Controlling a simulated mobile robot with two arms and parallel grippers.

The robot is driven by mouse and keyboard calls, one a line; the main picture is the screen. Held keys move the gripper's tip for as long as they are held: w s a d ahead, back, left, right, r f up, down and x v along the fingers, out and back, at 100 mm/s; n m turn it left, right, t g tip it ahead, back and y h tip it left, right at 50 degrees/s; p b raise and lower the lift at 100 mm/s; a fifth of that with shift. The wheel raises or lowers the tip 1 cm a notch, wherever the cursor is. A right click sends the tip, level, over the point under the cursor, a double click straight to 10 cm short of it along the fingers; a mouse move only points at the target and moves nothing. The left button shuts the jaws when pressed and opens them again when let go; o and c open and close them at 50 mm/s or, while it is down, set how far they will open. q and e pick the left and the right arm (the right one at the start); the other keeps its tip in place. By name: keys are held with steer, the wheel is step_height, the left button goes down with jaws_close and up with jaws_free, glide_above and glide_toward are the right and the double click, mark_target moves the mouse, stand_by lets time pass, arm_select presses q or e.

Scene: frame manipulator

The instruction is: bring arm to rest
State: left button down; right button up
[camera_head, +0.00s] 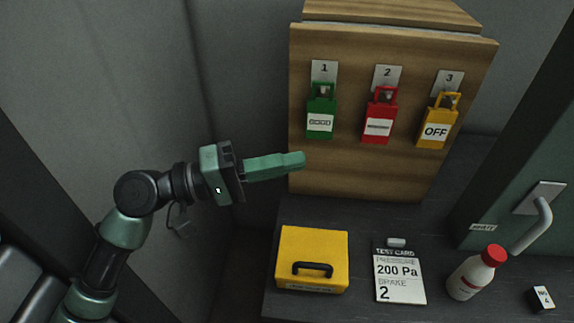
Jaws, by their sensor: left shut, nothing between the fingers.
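My left arm comes in from the lower left. Its gripper (301,161) is green, shut and empty, and points right. In the picture its fingertips overlap the left edge of the wooden board (345,170), below the green padlock; I cannot tell if they touch it. My right gripper is not in the view.
A green padlock (321,104), a red padlock (379,110) and a yellow padlock (436,114) hang on the board. On the dark bench below stand a yellow case (313,249), a test card (399,277), a red-capped bottle (468,279) and a small labelled block (540,298).

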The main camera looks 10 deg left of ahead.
arm_select(q)
step_height(320, 180, up, 5)
steer(key=p, duration=0.3)
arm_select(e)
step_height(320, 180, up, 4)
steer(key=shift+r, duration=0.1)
